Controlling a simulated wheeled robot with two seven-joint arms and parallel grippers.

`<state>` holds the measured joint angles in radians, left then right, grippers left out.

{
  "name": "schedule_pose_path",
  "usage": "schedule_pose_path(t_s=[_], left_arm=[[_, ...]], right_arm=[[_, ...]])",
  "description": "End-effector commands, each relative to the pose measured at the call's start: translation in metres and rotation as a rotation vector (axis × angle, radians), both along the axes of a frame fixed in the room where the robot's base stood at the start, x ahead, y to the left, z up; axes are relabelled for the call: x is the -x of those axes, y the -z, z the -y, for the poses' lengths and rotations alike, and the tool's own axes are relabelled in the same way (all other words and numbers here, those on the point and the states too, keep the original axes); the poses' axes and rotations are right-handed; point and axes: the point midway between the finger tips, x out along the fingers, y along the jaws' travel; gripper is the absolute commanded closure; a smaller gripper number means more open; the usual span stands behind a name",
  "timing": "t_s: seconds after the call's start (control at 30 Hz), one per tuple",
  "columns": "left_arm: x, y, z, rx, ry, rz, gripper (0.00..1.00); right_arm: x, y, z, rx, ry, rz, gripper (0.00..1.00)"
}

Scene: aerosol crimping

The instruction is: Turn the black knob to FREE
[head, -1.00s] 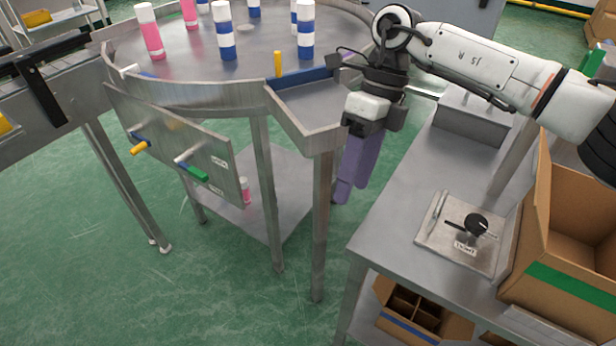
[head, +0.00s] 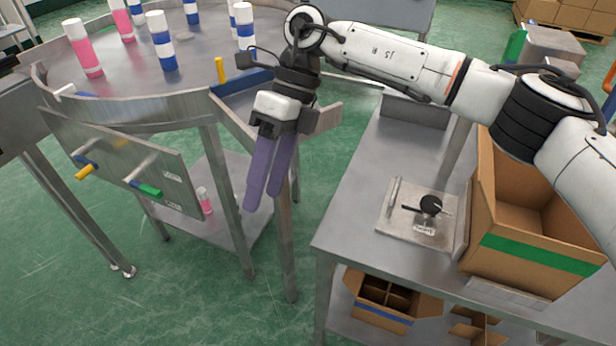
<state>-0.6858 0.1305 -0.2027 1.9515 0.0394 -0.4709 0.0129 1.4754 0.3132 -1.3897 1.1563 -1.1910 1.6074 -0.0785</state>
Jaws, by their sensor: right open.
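The black knob (head: 431,205) sits on a metal plate (head: 391,222) on the steel bench at the right. A dark pointer reaches left from it, and a small white label (head: 424,230) lies in front; its text is too small to read surely. My right gripper (head: 267,203) hangs with its purple fingers pointing down, open and empty. It is left of the bench, in front of the round table's chute, well apart from the knob. My left gripper is not in view.
An open cardboard box (head: 540,250) with a green stripe stands right of the knob plate. The round table (head: 110,75) carries several pink and blue-banded cans. A panel (head: 120,160) with coloured handles hangs below it. The bench top (head: 365,180) left of the knob is clear.

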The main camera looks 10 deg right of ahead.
Motion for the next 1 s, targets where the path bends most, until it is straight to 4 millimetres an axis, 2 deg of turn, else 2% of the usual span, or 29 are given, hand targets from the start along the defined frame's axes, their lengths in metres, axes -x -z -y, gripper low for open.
schedule_pose_path(t_s=[0.17,0.23,0.27,0.37,0.4,0.5,0.6,0.7,0.77,1.0], left_arm=[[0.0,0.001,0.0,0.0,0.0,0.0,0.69],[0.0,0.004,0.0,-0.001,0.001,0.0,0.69],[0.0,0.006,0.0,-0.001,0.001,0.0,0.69],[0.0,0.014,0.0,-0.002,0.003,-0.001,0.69],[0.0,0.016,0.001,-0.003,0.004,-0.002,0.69],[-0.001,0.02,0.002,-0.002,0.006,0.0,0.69],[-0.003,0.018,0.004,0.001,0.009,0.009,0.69],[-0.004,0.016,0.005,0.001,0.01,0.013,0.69],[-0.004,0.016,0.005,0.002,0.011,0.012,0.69],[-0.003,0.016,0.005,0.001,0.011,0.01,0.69]], right_arm=[[-0.002,0.002,0.005,0.013,0.004,0.003,0.48],[-0.01,0.008,0.028,0.068,0.02,0.014,0.48],[-0.016,0.011,0.044,0.108,0.032,0.02,0.48],[-0.033,0.02,0.119,0.288,0.087,0.039,0.48],[-0.038,0.021,0.152,0.366,0.112,0.04,0.48],[-0.042,0.016,0.225,0.538,0.177,0.027,0.48],[-0.039,0.008,0.275,0.656,0.228,0.005,0.48],[-0.035,0.005,0.297,0.71,0.249,-0.009,0.48],[-0.033,0.008,0.301,0.719,0.252,-0.012,0.48],[-0.02,0.044,0.309,0.717,0.25,-0.013,0.48]])
